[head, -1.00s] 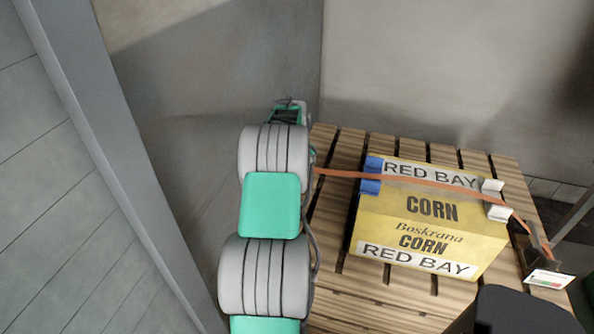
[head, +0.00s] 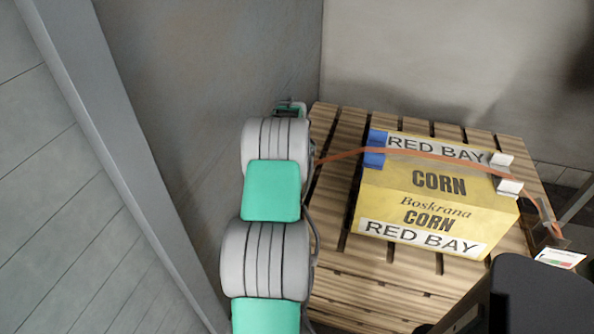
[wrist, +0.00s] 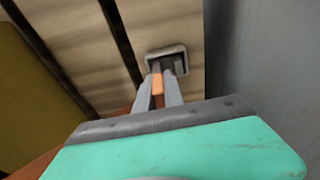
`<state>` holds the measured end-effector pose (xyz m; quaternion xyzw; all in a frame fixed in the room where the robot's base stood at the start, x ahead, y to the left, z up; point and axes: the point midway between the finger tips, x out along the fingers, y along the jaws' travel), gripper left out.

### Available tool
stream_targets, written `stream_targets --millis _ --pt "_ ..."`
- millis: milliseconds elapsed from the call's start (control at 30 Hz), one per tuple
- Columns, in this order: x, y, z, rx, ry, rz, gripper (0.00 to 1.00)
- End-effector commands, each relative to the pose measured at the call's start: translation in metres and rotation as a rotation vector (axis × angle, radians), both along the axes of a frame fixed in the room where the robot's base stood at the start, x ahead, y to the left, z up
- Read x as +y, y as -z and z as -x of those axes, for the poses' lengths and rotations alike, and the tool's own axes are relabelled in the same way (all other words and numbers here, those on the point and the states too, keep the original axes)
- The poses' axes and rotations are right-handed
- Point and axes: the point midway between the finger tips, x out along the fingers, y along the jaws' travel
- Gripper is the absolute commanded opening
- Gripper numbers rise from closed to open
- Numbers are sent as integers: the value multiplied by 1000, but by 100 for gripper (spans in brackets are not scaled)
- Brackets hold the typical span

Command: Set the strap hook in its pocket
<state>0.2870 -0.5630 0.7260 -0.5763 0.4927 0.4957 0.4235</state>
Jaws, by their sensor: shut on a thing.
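My gripper (wrist: 165,88) is shut on the end of the orange strap (wrist: 157,84), seen between its fingers in the wrist view. The strap hook itself is hard to make out at the fingertips. A grey rounded metal pocket (wrist: 181,52) sits at the pallet's edge, right at the fingertips. I cannot tell whether the hook is inside it. In the head view my arm hides the gripper and the pocket. The orange strap (head: 430,157) crosses the top of the yellow corn box and slopes down leftward behind my arm.
The yellow box (head: 405,205) stands on a slatted wooden pallet (head: 335,255), with blue (head: 375,150) and white (head: 508,187) corner guards under the strap. A grey wall (head: 200,110) is close left of my arm. A small labelled card (head: 560,257) lies at the pallet's right.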

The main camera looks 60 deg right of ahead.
Motion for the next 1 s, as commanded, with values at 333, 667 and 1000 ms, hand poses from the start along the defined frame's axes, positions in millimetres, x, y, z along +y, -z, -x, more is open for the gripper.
stream_targets --millis 333,667,1000 --pt "0 0 0 0 0 1 0" --pt "0 5 0 0 0 1 0" --pt "0 6 0 0 0 0 30"
